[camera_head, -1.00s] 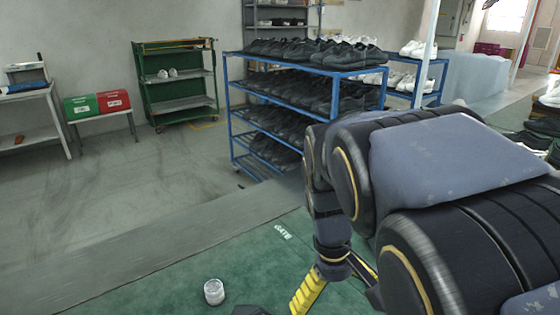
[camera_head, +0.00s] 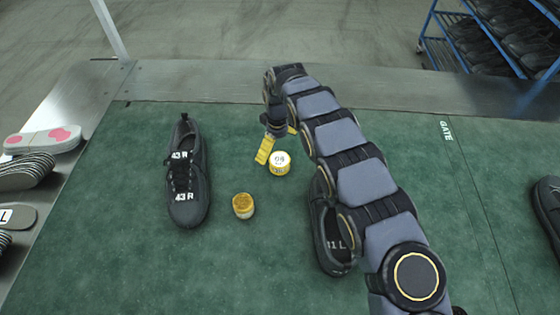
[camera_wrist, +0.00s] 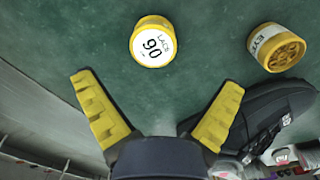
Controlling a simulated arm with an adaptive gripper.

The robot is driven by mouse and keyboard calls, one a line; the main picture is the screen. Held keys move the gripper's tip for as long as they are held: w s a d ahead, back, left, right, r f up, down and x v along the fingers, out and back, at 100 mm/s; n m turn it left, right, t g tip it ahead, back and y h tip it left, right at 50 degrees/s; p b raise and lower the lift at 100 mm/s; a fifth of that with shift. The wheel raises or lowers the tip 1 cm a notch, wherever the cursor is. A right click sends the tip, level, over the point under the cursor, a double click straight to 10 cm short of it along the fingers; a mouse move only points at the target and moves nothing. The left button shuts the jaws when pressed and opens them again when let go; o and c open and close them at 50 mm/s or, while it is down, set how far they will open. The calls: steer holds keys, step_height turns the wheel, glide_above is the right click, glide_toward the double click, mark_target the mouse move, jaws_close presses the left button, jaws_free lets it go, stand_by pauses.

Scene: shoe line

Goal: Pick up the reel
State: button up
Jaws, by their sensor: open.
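The reel (camera_head: 280,163) is a short yellow cylinder with a white top marked 90, standing on the green mat (camera_head: 110,245). In the wrist view the reel (camera_wrist: 152,42) lies beyond the fingertips, roughly centred between them and apart from both. My gripper (camera_head: 277,143) is open, with yellow fingers just behind the reel in the head view. The open, empty fingers (camera_wrist: 158,82) also show in the wrist view. I cannot tell their exact height above the mat.
A black shoe marked 43 R (camera_head: 186,180) is farther left. Another black shoe (camera_head: 325,230) is partly hidden by my arm. Insoles (camera_head: 35,143) lie at the left edge.

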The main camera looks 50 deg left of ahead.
mark_target(279, 159)
step_height(279, 159, down, 3)
steer(key=shift+r, duration=0.1)
steer(key=f, duration=0.5)
steer(key=shift+w+a, duration=0.2)
steer(key=shift+w, duration=0.15)
steer(key=c, duration=1.2)
